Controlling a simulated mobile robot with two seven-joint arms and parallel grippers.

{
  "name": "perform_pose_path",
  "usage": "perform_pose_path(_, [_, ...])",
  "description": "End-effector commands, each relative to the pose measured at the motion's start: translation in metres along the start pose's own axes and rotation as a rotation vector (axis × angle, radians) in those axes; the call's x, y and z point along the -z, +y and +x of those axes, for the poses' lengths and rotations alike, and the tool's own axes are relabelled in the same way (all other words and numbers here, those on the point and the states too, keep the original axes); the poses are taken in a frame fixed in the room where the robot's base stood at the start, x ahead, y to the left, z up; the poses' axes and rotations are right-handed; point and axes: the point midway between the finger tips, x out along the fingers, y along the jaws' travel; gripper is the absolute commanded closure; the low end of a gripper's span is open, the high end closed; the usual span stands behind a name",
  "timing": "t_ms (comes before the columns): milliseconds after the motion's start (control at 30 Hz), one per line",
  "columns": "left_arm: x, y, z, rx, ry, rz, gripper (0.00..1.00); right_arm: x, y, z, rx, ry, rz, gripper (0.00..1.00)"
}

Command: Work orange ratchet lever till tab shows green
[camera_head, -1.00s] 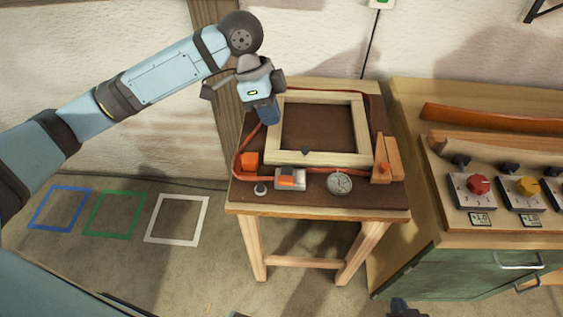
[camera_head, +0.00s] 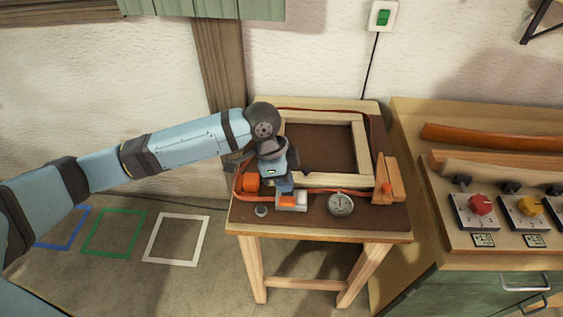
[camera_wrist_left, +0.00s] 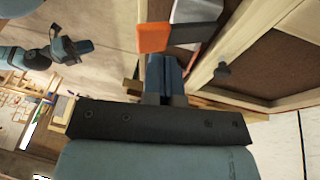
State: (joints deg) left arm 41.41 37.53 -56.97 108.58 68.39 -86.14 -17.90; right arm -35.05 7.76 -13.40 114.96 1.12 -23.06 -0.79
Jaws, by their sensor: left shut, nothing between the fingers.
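The ratchet (camera_head: 296,207), a grey-white body with an orange lever (camera_head: 287,199), sits at the front of the small table. In the left wrist view the orange lever (camera_wrist_left: 165,38) lies just beyond my fingertips, beside the pale ratchet body (camera_wrist_left: 195,12). My left gripper (camera_head: 285,188) is shut and empty, pointing down just behind the lever; its closed fingers (camera_wrist_left: 165,68) also show in the left wrist view. I cannot tell whether they touch the lever. No green tab can be made out. My right gripper (camera_wrist_left: 75,45) appears small in the left wrist view, its jaws unclear.
A red-orange strap (camera_head: 322,193) runs around a pale wooden frame (camera_head: 330,181) on the table. A round gauge (camera_head: 341,204) and wooden blocks (camera_head: 388,180) stand to the right. A bench with knobs (camera_head: 480,205) stands farther right.

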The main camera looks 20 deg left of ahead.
Motion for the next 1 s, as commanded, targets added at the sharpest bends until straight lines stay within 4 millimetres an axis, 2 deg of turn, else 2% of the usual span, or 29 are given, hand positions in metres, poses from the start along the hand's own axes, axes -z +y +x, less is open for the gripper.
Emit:
perform_pose_path(200, [-0.004, 0.004, 0.013, 0.0, 0.001, 0.0, 1.0, 0.001, 0.0, 0.0, 0.0, 0.002, 0.0, 1.0])
perform_pose_path(633, [-0.004, 0.007, 0.013, 0.022, -0.001, 0.007, 1.0, 0.005, 0.0, -0.003, 0.0, 0.004, -0.002, 1.0])
perform_pose_path(1000, [-0.009, 0.024, 0.032, 0.304, -0.016, 0.094, 1.0, 0.029, -0.001, -0.021, -0.001, 0.009, -0.015, 1.0])
